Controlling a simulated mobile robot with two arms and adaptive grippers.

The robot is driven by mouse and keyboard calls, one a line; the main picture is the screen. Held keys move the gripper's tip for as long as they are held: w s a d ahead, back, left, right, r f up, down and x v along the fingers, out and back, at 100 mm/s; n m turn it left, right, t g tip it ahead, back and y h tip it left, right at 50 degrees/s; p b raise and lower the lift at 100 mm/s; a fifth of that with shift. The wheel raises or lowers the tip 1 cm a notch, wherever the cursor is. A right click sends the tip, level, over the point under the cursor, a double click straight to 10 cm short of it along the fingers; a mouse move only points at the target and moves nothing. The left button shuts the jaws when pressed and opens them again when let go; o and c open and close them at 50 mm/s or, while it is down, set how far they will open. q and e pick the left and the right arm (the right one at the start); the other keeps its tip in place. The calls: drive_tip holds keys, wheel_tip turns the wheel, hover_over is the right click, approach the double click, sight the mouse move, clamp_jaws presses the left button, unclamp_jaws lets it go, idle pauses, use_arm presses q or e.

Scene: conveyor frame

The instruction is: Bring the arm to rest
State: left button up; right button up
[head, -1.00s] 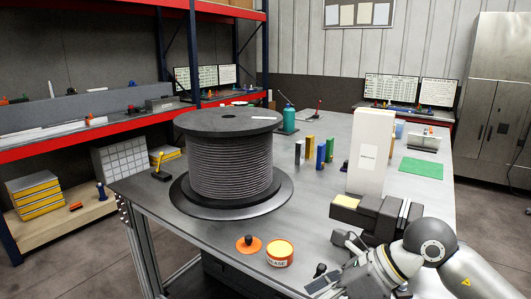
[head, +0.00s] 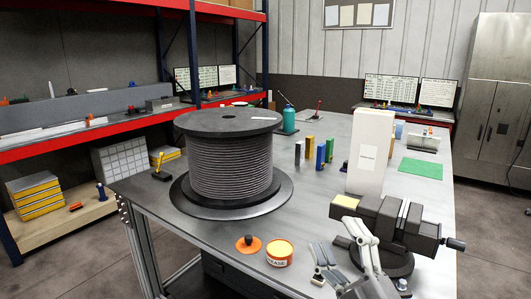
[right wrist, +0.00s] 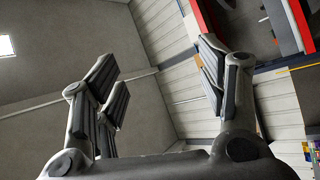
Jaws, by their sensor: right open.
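My right gripper (head: 333,254) is at the front right of the workbench in the head view, in front of the vise, with its fingers spread. In the right wrist view the same gripper (right wrist: 158,65) is open and empty, its fingers apart and pointing up past the wall and ceiling. My left gripper does not show. The dark vise (head: 390,220) stands just behind my right gripper, which hides part of it; I cannot tell whether they touch.
A large cable spool (head: 230,160) fills the left of the workbench (head: 310,205). An orange grease tin (head: 279,254) and an orange disc with a black knob (head: 248,245) lie near the front edge. A tall white box (head: 371,150) stands behind the vise.

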drive_tip(key=s+d+f+m+g+h, duration=0.2)
drive_tip(key=d+f+m+g+h, duration=0.15)
drive_tip(key=f, duration=0.45)
drive_tip(key=s+d+f+m+g+h, duration=0.2)
drive_tip(key=s+f+m+g, duration=0.15)
drive_tip(key=f, duration=0.45)
drive_tip(key=s+d+f+m+g+h, duration=0.1)
drive_tip(key=d+f+m+g+h, duration=0.15)
drive_tip(key=f+m, duration=0.4)
drive_tip(key=s+f+g, duration=0.9)
drive_tip(key=s+f, duration=0.4)
drive_tip(key=s, duration=0.5)
wheel_tip(320, 180, down, 26)
drive_tip(key=s+r, duration=0.1)
drive_tip(key=s+d+f+g, duration=0.2)
drive_tip(key=s+f, duration=1.5)
drive_tip(key=shift+s+d+f, duration=0.2)
drive_tip(key=shift+f, duration=0.2)
